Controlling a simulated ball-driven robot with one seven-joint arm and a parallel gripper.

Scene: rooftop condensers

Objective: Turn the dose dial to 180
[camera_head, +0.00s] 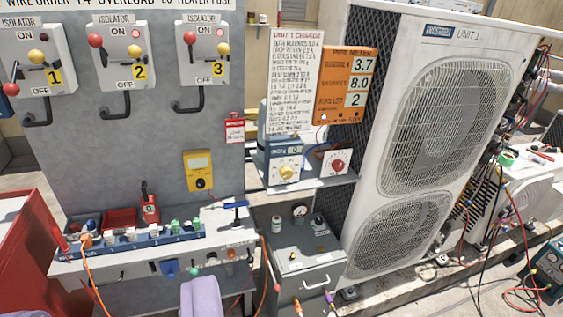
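A blue dosing unit (277,163) stands on a small shelf between the grey board and the big condenser. A round yellow dial (286,172) is on its pale front face, with a small display (290,150) above it. The display and dial marks are too small to read surely. To its right, a white box (336,164) carries a red knob (338,165). Which one is labelled as the dose dial cannot be read; the yellow dial sits on the unit with the display. My gripper is not in view, and nothing touches either knob.
A charge sheet (291,80) and an orange readout panel (344,85) showing 3.7, 8.0 and 2 hang above. A grey cabinet (305,258) stands below. The white condenser (430,130) bounds the right. A pale purple shape (201,298) is at the bottom edge.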

